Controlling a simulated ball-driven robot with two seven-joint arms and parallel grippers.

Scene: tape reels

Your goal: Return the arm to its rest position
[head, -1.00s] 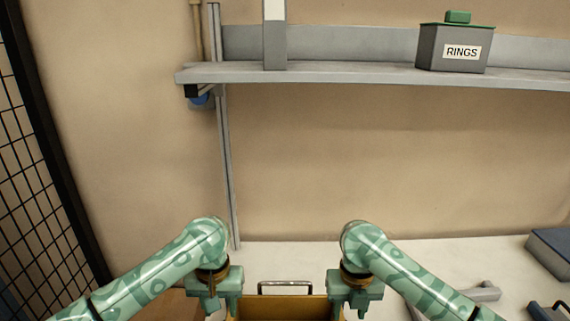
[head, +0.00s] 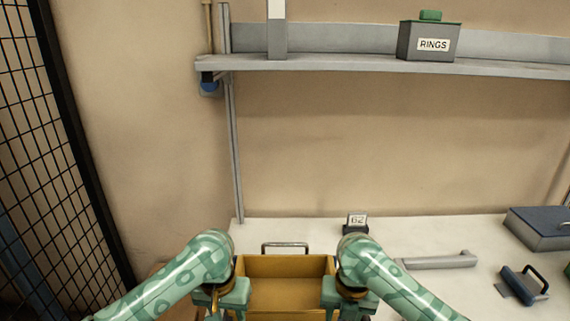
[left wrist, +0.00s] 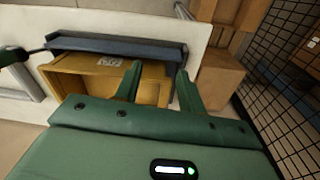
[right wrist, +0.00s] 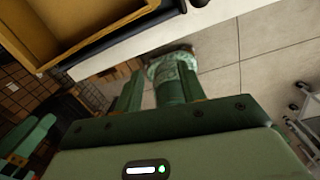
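My left gripper (left wrist: 158,88) is open, its two fingers apart with nothing between them. In the head view it hangs at the left side of a yellow open box or drawer (head: 285,265) with a metal handle. In the left wrist view its fingers overlap the box (left wrist: 75,85); I cannot tell whether they touch it. My right gripper (right wrist: 162,88) is open, with no object held. In the head view it hangs at the right side of the box, and part of the box (right wrist: 60,25) shows at the right wrist view's upper left. Both fingertips are unclear in the head view.
A shelf (head: 330,65) holds a grey box labelled RINGS (head: 430,42). On the white worktop (head: 430,235) are a stand marked 62 (head: 356,222), a grey bar handle (head: 440,261), a blue-topped case (head: 545,225) and a dark handled block (head: 525,284). A black mesh fence (head: 50,150) stands left.

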